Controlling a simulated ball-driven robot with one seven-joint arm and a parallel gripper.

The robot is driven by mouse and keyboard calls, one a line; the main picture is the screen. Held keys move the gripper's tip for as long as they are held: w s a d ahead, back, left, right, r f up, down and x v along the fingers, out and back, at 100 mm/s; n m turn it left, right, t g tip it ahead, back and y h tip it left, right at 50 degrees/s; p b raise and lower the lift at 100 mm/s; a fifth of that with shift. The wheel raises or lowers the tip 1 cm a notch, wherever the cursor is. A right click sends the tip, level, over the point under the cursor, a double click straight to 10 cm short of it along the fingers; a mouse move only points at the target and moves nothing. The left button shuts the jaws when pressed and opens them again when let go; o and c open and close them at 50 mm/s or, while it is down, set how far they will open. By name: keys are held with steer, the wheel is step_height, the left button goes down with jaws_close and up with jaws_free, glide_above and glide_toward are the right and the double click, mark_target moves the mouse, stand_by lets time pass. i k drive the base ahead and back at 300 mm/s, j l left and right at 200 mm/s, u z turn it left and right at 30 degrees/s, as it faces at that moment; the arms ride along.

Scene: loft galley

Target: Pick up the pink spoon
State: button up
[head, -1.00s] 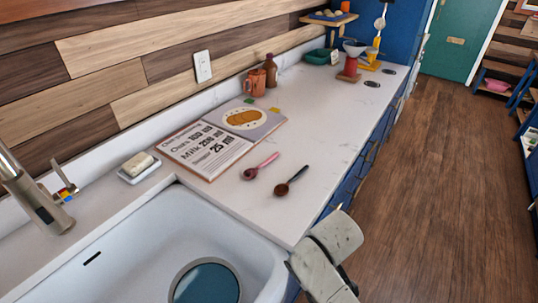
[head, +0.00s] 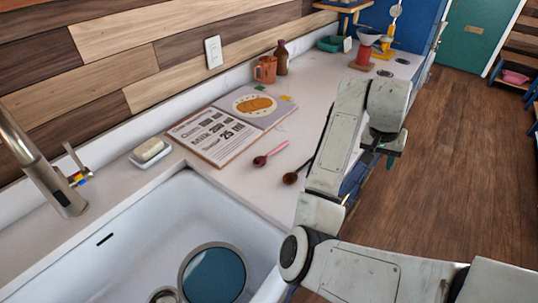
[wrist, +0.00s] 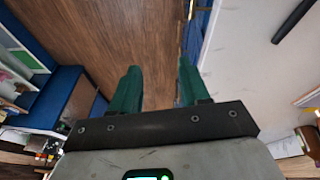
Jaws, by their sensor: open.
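The pink spoon (head: 271,153) lies on the white counter, just right of the open recipe book, its bowl toward the sink and its handle toward the upper right. A second spoon with a brown bowl (head: 290,178) and dark handle lies right of it, partly hidden by my arm. My gripper (wrist: 157,82) is open and empty, its green fingers above the wood floor beside the counter edge. In the head view its green fingers (head: 391,158) show small, to the right of both spoons. The pink spoon is not visible in the wrist view.
The recipe book (head: 228,135) lies left of the spoons. An orange cup (head: 265,70) and brown bottle (head: 281,58) stand behind it. The white sink (head: 150,235) is in front, with a soap dish (head: 150,154) beside it.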

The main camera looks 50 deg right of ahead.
mark_target(260, 160)
steer(key=i+j, duration=0.1)
steer(key=i, duration=0.9)
